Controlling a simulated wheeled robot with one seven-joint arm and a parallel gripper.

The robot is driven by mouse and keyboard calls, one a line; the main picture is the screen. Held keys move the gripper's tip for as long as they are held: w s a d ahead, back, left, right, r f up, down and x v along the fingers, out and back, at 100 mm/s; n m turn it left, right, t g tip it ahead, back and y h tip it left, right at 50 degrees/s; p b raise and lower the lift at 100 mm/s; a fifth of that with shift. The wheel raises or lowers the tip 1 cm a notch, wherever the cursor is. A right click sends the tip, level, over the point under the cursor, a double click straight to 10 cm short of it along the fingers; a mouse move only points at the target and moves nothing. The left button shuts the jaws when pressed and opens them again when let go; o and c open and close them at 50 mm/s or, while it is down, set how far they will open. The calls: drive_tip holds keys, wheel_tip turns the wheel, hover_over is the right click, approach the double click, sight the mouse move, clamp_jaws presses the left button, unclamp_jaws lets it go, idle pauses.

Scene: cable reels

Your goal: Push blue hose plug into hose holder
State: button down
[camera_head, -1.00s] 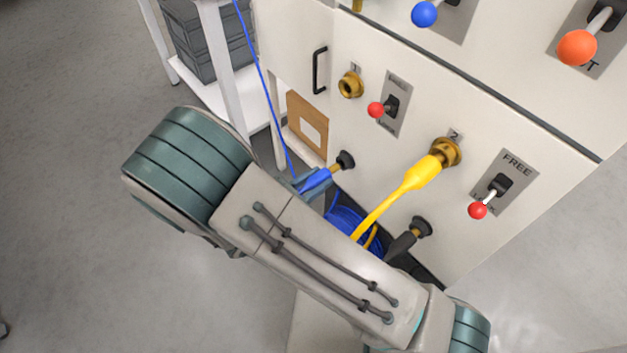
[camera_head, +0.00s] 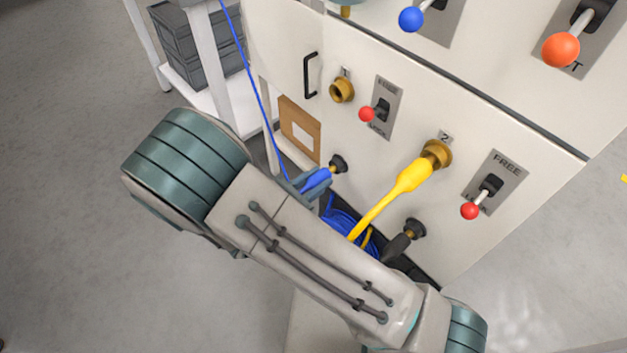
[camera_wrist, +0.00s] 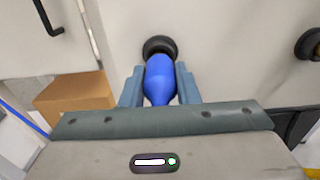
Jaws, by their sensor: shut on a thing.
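The blue hose plug (camera_wrist: 160,78) is between the two fingers of my gripper (camera_wrist: 160,88), which is shut on it. Its front end meets a black round hose holder (camera_wrist: 159,46) on the white panel in the wrist view. In the head view, a short brass tip shows between the blue plug (camera_head: 317,179) and the black holder (camera_head: 338,163), so the tip is at the holder or just in it; how deep I cannot tell. My gripper (camera_head: 312,183) is partly hidden behind my arm in the head view.
A yellow hose plug (camera_head: 412,176) sits in brass socket 2 (camera_head: 437,153). Brass socket 1 (camera_head: 342,90) is empty. Red-knobbed levers (camera_head: 367,114) stick out of the panel. A second black holder (camera_head: 415,228) is at lower right. A cardboard box (camera_wrist: 75,92) stands at left.

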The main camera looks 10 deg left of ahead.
drive_tip(key=shift+w+d, duration=0.15)
drive_tip(key=c, duration=1)
unclamp_jaws()
drive_tip(key=p+v, duration=0.1)
drive_tip(key=v, duration=1.2)
drive_tip(key=shift+s+a, duration=0.25)
drive_tip(key=shift+a, duration=0.05)
